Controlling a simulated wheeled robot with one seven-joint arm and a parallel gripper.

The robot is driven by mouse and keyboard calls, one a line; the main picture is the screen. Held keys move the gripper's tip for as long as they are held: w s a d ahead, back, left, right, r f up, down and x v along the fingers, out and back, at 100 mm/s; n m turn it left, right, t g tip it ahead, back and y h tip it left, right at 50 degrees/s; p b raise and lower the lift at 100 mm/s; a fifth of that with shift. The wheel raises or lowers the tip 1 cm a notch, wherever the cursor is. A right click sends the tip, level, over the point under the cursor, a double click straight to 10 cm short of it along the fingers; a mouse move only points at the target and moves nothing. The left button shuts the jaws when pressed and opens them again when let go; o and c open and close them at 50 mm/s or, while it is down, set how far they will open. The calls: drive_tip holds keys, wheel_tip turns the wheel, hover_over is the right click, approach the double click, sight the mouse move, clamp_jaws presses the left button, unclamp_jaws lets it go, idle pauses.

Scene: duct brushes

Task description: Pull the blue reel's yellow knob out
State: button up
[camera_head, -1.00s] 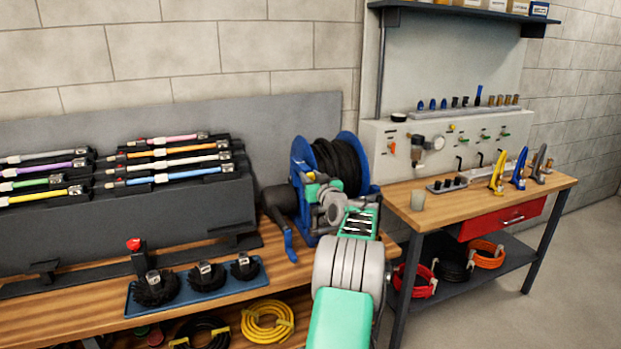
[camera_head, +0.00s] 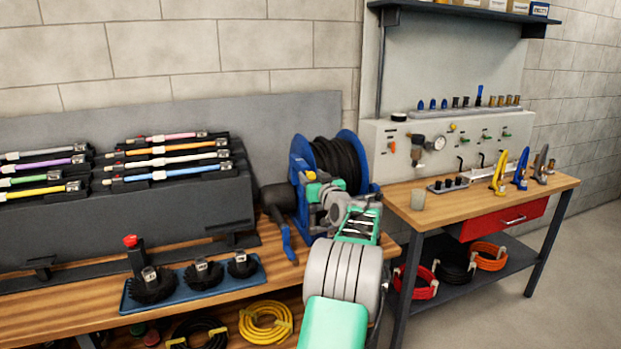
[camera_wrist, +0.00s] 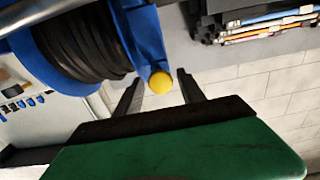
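The blue reel (camera_head: 299,158), wound with black hose, stands on the wooden bench at the wall. Its round yellow knob (camera_head: 311,176) shows at the reel's left front, just above my gripper. In the wrist view the yellow knob (camera_wrist: 161,83) sits at the end of a blue bracket of the reel (camera_wrist: 146,40). My gripper (camera_wrist: 158,84) is open there, one finger to each side of the knob, with visible gaps on both sides. Whether the fingertips reach as deep as the knob is hard to tell. In the head view my wrist hides the fingers.
A blue crank handle (camera_head: 285,237) hangs at the reel's left, close to my wrist. A blue tray (camera_head: 190,285) with round black brushes lies at front left. A rack (camera_head: 190,205) of coloured rods stands behind. A second bench (camera_head: 400,200) stands to the right.

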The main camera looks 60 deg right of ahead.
drive_tip(key=shift+o, duration=0.2)
drive_tip(key=b+v, duration=0.2)
drive_tip(key=v, duration=0.5)
drive_tip(key=shift+s+a, duration=0.25)
